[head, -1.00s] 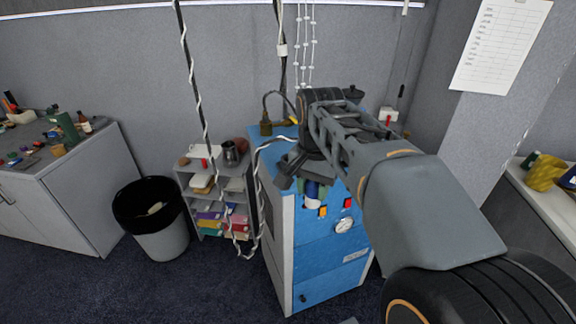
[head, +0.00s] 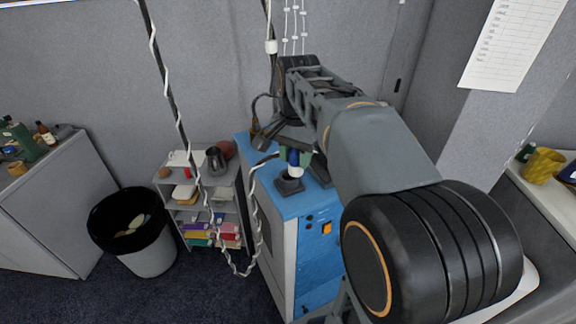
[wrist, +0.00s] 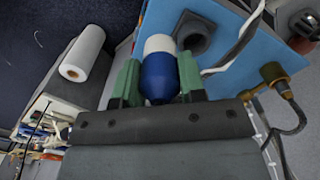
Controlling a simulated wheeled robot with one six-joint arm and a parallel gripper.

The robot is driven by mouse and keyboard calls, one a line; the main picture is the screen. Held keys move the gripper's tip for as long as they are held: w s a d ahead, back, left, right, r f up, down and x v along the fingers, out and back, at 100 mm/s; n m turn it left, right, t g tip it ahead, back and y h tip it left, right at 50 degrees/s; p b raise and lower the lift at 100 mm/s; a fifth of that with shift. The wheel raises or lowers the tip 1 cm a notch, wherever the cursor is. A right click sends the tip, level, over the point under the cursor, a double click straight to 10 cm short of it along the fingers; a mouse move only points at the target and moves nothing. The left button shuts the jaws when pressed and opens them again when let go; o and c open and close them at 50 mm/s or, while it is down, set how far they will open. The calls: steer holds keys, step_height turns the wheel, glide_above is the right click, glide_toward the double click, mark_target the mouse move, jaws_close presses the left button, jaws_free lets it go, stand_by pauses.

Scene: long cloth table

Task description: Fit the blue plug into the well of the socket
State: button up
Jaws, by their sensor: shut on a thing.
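The plug (head: 293,157) is blue with a white end that points down. It also shows in the wrist view (wrist: 158,77). My gripper (head: 296,155) is shut on it, with a green finger on each side; its fingers also show in the wrist view (wrist: 158,82). The socket (head: 289,186) is a dark grey block on the blue cabinet top. In the wrist view the socket (wrist: 195,35) shows its open well, just beyond and right of the white end. The plug appears apart from the socket, above it. The well is hidden in the head view.
The socket stands near the front of the blue cabinet (head: 315,203). A white-wrapped cable (head: 257,205) hangs along its left side. A brass fitting (wrist: 274,76) with a dark cable stands on the top. A shelf unit (head: 183,207) and a bin (head: 145,255) are left.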

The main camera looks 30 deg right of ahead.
steer(key=w+f, duration=0.2)
steer(key=w+d+f+p, duration=0.1)
steer(key=w+f, duration=0.1)
steer(key=w, duration=0.1)
steer(key=w+d+f, duration=0.1)
steer(key=w+f, duration=0.1)
steer(key=shift+w+f, duration=0.15)
steer(key=shift+f, duration=0.25)
steer(key=shift+w+d+f+p, duration=0.1)
steer(key=shift+w+f+p, duration=0.1)
steer(key=shift+f, duration=0.4)
steer(key=shift+w+d+f+p, duration=0.1)
steer(key=shift+f+p, duration=0.05)
steer(key=shift+f, duration=0.4)
steer(key=shift+a+f, duration=0.1)
steer(key=shift+f, duration=0.55)
